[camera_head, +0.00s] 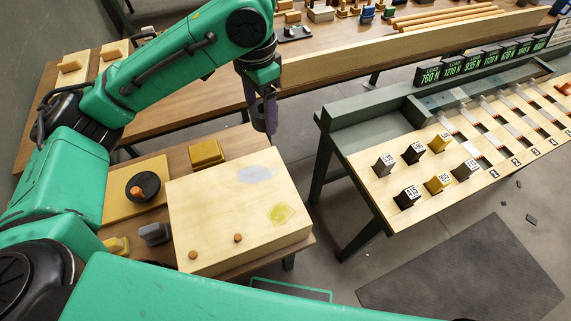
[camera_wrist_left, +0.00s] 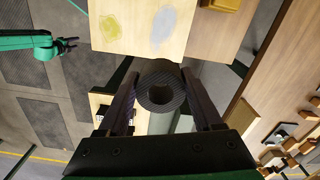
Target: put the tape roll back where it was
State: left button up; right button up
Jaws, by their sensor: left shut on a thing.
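My left gripper (camera_head: 265,118) hangs fingers down past the far right corner of a pale wooden block. The ring is held clear of the block. The block's top (camera_head: 215,210) bears a grey patch (camera_head: 255,174) and a yellow patch (camera_head: 280,214). In the left wrist view a green arm, which looks like my right one, ends in a spread, empty gripper (camera_wrist_left: 68,45).
A yellow block (camera_head: 206,153) stands behind. Two small brown pegs (camera_head: 238,238) stand on the block. A rack table (camera_head: 400,150) with labelled weights stands right, across a floor gap.

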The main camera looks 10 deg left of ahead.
pick_arm(q)
jog(key=b, duration=0.1)
send_over(266, 170)
notch_tip(266, 170, down, 10)
jog(key=r, duration=0.1)
notch_tip(266, 170, down, 9)
jog(key=shift+a+f, duration=0.1)
jog(key=shift+f, duration=0.05)
pick_arm(e)
jog(key=shift+w+a+f, duration=0.1)
jog(key=shift+a+f, duration=0.3)
jog(key=shift+a, duration=0.05)
pick_arm(q)
jog(key=shift+f, duration=0.1)
jog(key=o, duration=1.5)
